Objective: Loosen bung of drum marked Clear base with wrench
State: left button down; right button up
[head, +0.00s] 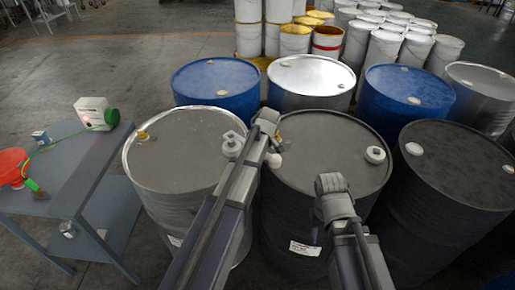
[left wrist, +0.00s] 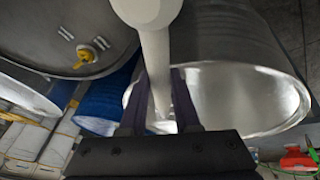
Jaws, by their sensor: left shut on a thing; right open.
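My left gripper (head: 268,128) is over the gap between the two front drums, shut on a cream-coloured tool, apparently the wrench (left wrist: 155,50). The tool's shaft runs between the fingers in the left wrist view, with a thick end at the top. A white fitting (head: 233,145) stands on the left front drum (head: 185,150); I cannot tell whether the tool touches it. The middle front drum (head: 320,150) has a white bung (head: 375,155). Its paper label (head: 304,248) is too small to read. My right gripper (head: 332,184) is open and empty above this drum's front.
A dark drum (head: 460,165) stands at right. Blue drums (head: 215,80) and a silver drum (head: 310,80) stand close behind.

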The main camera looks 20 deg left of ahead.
pick_arm(q)
jog(key=shift+r, duration=0.45)
jog(key=shift+p, duration=0.3)
notch_tip(320, 180, up, 5)
jog(key=p, duration=0.5)
jog(key=shift+f, duration=0.1)
